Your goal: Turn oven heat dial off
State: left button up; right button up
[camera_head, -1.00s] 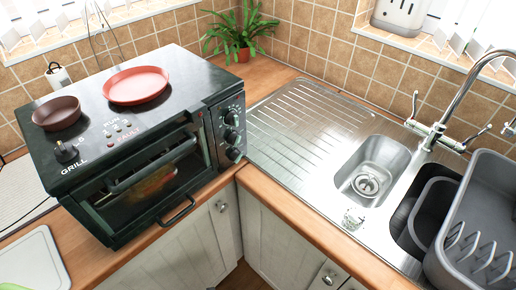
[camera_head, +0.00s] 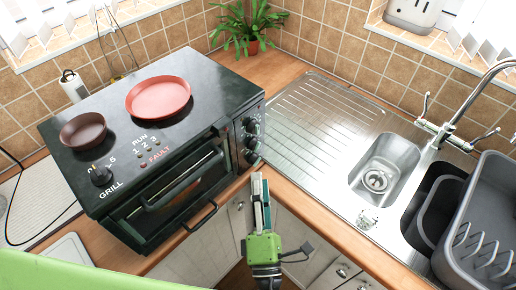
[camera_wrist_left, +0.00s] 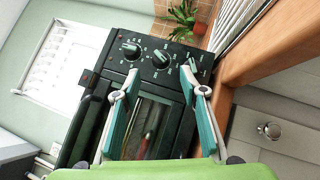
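The black oven (camera_head: 165,140) stands on the wooden counter at the left of the head view. Its control strip carries a column of black dials: an upper one (camera_head: 250,124), a middle one (camera_head: 252,142) and a lower one (camera_head: 251,157). In the left wrist view they show as dials (camera_wrist_left: 130,50), (camera_wrist_left: 161,58) and (camera_wrist_left: 190,66). Their labels are too small to read, so I cannot tell which is the heat dial. My left gripper (camera_head: 262,180) is just in front of and below the dials, its spread, empty fingers (camera_wrist_left: 160,74) pointing at them. My right gripper is out of view.
A red plate (camera_head: 158,97), a brown bowl (camera_head: 84,131) and a small black knob (camera_head: 101,175) are on the oven top. The oven door handle (camera_head: 182,182) juts out beside my gripper. A steel sink (camera_head: 300,125) and grey dish rack (camera_head: 490,225) are to the right.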

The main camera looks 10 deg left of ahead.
aim_at(258, 149)
pick_arm(q)
jog(key=p+x, duration=0.2)
jog(key=x, duration=0.6)
jog(key=shift+w, duration=0.5)
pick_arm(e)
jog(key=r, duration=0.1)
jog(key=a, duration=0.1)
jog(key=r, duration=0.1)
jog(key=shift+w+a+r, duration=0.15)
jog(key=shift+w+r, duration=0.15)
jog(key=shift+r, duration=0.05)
pick_arm(q)
jog(key=c, duration=1)
jog(key=shift+c, duration=0.5)
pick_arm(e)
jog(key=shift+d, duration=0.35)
